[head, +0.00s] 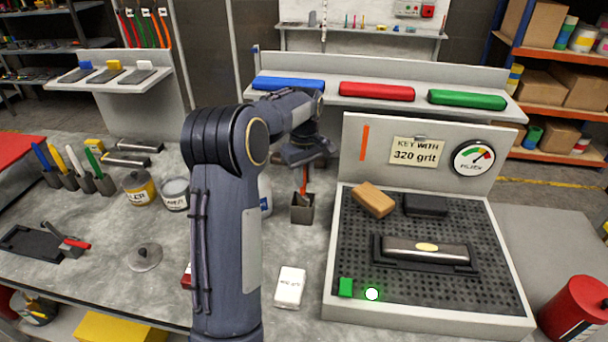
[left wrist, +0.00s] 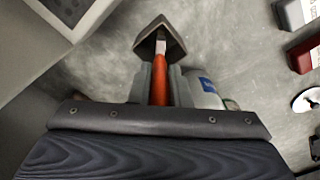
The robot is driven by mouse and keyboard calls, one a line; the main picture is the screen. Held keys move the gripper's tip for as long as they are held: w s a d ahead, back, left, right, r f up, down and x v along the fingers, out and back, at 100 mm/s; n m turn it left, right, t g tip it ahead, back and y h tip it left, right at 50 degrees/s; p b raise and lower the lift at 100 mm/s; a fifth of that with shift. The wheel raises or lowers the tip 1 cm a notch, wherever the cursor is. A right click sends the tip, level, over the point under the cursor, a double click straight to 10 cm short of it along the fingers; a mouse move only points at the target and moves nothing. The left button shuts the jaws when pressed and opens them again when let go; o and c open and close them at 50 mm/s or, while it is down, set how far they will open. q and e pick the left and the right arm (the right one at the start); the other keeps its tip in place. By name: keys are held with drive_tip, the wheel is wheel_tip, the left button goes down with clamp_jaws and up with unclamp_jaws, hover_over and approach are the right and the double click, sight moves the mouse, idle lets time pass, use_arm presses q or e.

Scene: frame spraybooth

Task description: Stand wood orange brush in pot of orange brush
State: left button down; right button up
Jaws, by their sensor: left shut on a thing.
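The orange brush (head: 304,182) hangs upright below my left gripper (head: 305,166), which is shut on it. In the left wrist view its orange handle (left wrist: 160,82) lies between my gripper's fingers (left wrist: 160,78). A small dark square pot (head: 302,214) stands on the grey bench directly below. In the left wrist view the pot (left wrist: 172,48) is beyond the brush's far end. The brush's lower end is at the pot's mouth; I cannot tell how deep it reaches. My right gripper is not in view.
Pots with blue, yellow and green brushes (head: 75,172) stand at the left. A white box (head: 290,287) lies in front of the pot. The perforated tray (head: 330,270) with its raised back panel (head: 355,165) is close on the right. A white container (head: 265,196) stands just left of the pot.

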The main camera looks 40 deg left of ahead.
use_arm(q)
drive_tip(key=shift+f+b, duration=0.35)
drive_tip(key=shift+f, duration=0.4)
drive_tip(key=c, duration=1.3)
unclamp_jaws()
wheel_tip(320, 180, up, 8)
drive_tip(key=shift+f, duration=0.1)
